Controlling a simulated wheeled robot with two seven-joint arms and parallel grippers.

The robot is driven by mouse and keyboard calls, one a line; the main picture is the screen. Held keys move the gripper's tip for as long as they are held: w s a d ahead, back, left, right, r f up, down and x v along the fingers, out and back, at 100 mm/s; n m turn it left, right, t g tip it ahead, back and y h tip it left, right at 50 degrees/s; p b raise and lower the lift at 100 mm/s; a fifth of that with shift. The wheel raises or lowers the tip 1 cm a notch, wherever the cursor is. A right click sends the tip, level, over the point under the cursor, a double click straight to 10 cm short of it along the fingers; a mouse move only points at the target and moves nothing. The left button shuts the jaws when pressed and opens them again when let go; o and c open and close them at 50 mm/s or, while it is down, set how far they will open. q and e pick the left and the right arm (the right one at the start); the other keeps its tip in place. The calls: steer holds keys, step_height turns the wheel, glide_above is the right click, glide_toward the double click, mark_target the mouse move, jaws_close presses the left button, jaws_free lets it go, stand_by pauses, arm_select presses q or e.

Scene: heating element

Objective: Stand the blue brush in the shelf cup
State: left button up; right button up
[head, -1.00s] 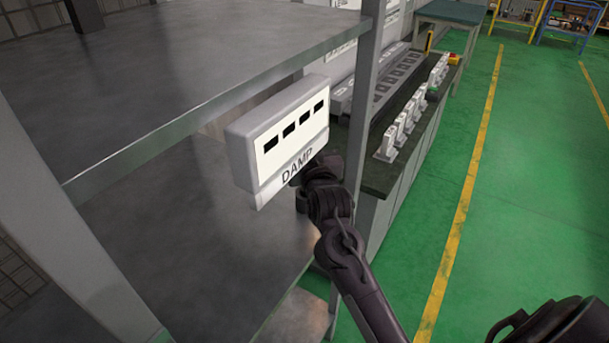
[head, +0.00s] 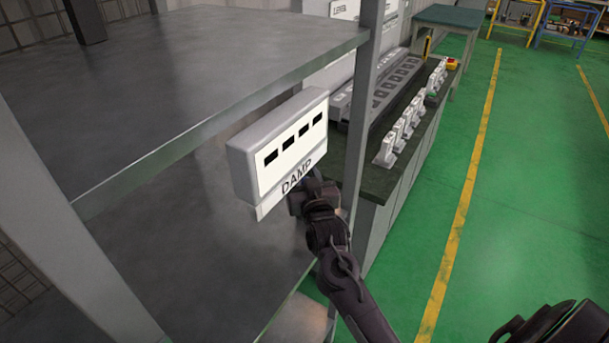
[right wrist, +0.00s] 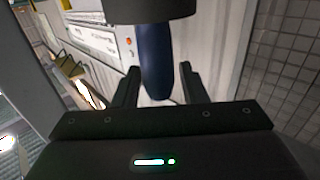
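A dark blue rounded object, which looks like the blue brush's handle (right wrist: 157,60), shows in the right wrist view. It lies between the two fingers of my right gripper (right wrist: 158,78). A thin gap seems to show at its right side, and I cannot tell whether the fingers press on it. A dark cylinder (right wrist: 150,10) covers its upper end; I cannot tell whether it is a cup or part of the brush. In the head view my right gripper (head: 312,195) is by the shelf front, partly behind the DAMP box, its fingers hidden. My left gripper is out of view.
The white DAMP box (head: 280,150) sits at the shelf's front edge, close to my wrist. The upper shelf board (head: 200,60) and a grey post (head: 365,100) bound the space. A bench (head: 400,165) with several white switches stands beyond.

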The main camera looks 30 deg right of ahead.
steer(key=shift+o, duration=0.5)
steer(key=shift+r, duration=0.15)
steer(key=b+v, duration=0.3)
steer(key=v, duration=0.9)
